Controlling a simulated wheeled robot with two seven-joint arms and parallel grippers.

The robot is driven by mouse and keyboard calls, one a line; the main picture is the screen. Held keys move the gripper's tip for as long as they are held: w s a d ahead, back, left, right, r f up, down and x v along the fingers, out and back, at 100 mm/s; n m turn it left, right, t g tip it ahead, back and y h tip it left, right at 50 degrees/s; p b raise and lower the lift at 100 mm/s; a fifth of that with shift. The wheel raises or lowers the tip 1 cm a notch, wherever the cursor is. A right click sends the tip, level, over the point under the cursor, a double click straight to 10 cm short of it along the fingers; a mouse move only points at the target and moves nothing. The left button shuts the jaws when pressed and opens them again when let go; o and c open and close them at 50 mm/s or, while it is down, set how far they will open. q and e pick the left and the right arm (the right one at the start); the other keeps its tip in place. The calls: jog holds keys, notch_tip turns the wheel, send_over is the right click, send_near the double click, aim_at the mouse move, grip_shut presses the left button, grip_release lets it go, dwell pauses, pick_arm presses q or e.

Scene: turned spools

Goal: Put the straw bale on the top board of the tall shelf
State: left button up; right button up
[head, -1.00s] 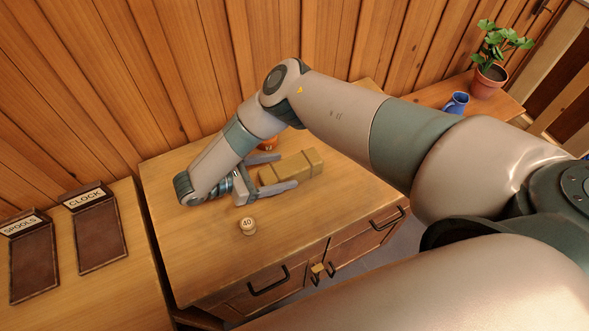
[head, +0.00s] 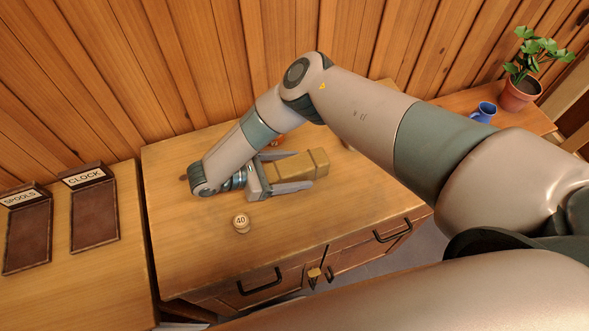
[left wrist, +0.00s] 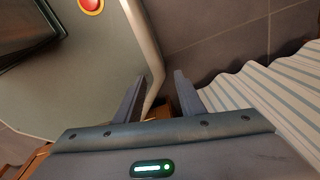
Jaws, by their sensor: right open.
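The straw bale (head: 312,162) is a tan, banded block lying on the wooden cabinet top in the head view. My right gripper (head: 304,168) is low over the cabinet top with its fingers apart, one along each long side of the bale. The bale's near end lies between the fingers close to the palm, and its far end sticks out past the tips. I cannot tell whether either finger touches it. My left gripper (left wrist: 160,77) shows in the left wrist view, with its fingers apart and nothing between them. I cannot make out the tall shelf.
A small spool marked 40 (head: 241,222) stands in front of the right gripper. An orange item (head: 277,141) is partly hidden behind my arm. Labelled trays (head: 92,214) lie at left. A blue mug (head: 484,112) and potted plant (head: 521,92) stand at right. Striped cloth (left wrist: 265,95) shows beside my left gripper.

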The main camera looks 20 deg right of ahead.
aim_at(307, 159)
jog(key=c, duration=1.2)
pick_arm(q)
jog(key=shift+d, duration=1.1)
pick_arm(e)
jog(key=shift+c, duration=0.2)
pick_arm(q)
jog(key=shift+w+a, duration=0.1)
pick_arm(e)
jog(key=shift+r, duration=0.1)
